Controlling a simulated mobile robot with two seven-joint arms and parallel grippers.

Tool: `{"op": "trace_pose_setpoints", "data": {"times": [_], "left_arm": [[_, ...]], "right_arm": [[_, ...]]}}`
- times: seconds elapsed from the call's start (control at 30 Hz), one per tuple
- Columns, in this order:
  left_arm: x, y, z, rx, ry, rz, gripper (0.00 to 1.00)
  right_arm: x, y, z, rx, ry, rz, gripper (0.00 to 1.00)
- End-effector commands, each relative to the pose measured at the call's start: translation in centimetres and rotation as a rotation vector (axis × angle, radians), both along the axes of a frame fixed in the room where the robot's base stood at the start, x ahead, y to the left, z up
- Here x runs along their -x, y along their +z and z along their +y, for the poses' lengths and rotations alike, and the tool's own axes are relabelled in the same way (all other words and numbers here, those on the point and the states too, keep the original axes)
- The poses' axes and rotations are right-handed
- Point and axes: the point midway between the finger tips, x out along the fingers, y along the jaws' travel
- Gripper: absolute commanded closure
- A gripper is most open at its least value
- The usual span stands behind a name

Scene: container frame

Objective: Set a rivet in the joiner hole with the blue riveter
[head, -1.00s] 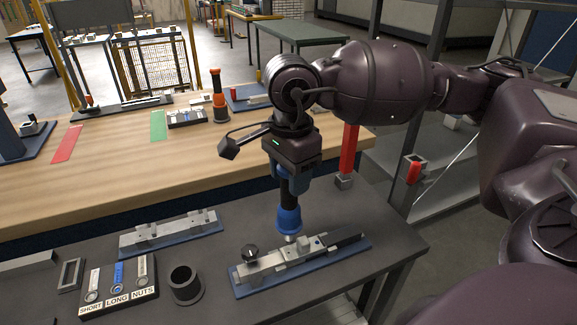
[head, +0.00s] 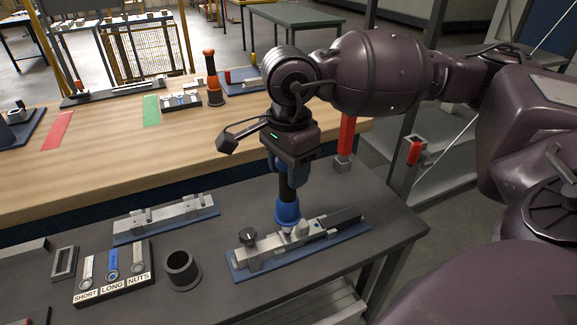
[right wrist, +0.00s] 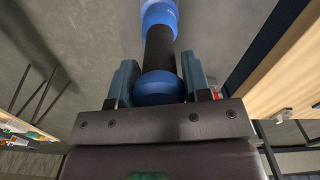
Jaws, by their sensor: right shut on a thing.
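My right gripper (head: 288,170) is shut on the blue riveter (head: 287,211), which hangs upright, nose down. The right wrist view shows the riveter (right wrist: 158,88) with its black grip and blue ends between the two fingers. Its nose is over the middle of a metal joiner bar (head: 268,255) on a blue base plate (head: 345,235). The nose is close to the bar; I cannot tell whether it touches. The joiner hole and any rivet are hidden. My left gripper is out of view.
A tray (head: 113,272) marked SHORT, LONG and NUTS and an open dark cup (head: 182,270) stand to the left. A second bar fixture (head: 165,216) lies behind them. A wooden bench (head: 130,165) is beyond.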

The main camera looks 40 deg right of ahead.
Motion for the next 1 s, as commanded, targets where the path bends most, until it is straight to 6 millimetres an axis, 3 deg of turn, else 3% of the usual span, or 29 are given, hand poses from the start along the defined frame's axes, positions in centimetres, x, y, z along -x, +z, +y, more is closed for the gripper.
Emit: {"op": "trace_pose_setpoints", "data": {"times": [1.0], "left_arm": [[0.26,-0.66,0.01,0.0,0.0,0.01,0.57]], "right_arm": [[0.01,0.05,0.01,0.0,0.0,-0.001,0.8]]}}
